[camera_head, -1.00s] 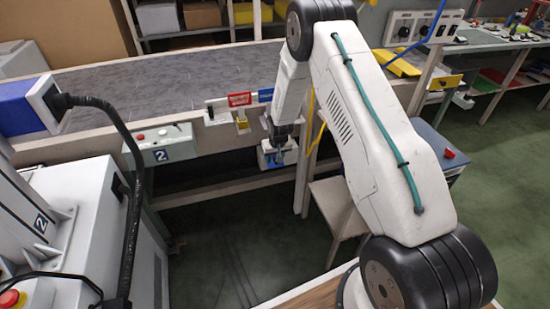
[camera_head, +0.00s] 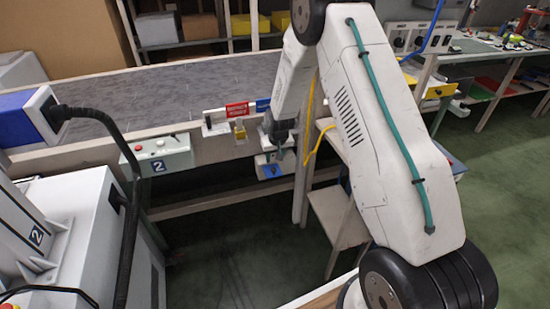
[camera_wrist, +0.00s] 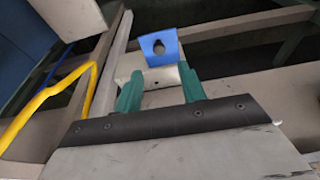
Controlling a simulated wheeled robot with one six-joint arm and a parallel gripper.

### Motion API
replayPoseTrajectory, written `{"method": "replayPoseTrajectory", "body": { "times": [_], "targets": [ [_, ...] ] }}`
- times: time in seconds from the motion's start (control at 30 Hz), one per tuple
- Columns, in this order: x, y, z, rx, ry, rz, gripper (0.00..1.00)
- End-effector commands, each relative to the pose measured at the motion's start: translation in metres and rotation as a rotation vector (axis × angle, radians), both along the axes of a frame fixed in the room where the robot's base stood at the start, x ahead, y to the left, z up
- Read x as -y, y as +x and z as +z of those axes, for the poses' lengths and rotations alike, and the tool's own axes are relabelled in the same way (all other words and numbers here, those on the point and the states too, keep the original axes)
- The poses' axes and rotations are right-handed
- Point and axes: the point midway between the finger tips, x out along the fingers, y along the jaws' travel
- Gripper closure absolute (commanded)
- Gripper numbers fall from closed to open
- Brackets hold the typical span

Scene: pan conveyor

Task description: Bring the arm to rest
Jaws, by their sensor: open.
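My arm reaches up and over toward the conveyor's front side. My gripper (camera_head: 278,150) hangs just in front of the conveyor, partly hidden by its own wrist. In the wrist view its two green fingers (camera_wrist: 159,90) stand apart with nothing held between them. A small white box with a blue plate (camera_head: 272,171) is mounted low on the conveyor frame, just below the gripper. In the wrist view the blue plate (camera_wrist: 147,50) with its dark hole lies beyond the fingertips; I cannot tell the exact gap.
The conveyor (camera_head: 190,85) runs behind the gripper. A control box marked 2 (camera_head: 157,155) hangs on its front. A yellow padlock-like piece (camera_head: 240,132) and red sign (camera_head: 237,109) are close left of the gripper. A yellow hose (camera_head: 311,120) and a small table (camera_head: 335,215) are right.

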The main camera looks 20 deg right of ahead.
Motion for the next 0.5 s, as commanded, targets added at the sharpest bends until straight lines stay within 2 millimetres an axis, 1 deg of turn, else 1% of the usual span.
{"method": "replayPoseTrajectory", "body": {
  "times": [0.23,0.33,0.37,0.43,0.47,0.5],
  "targets": [
    [0.000,0.000,0.000,-0.002,0.000,0.000,0.60],
    [-0.001,-0.006,-0.002,-0.033,0.004,0.000,0.60],
    [-0.001,-0.012,-0.004,-0.055,0.006,0.001,0.60],
    [-0.003,-0.031,-0.010,-0.119,0.013,0.001,0.60],
    [-0.005,-0.042,-0.013,-0.152,0.017,0.001,0.60],
    [-0.006,-0.056,-0.009,-0.196,0.022,0.002,0.60]
  ]
}}
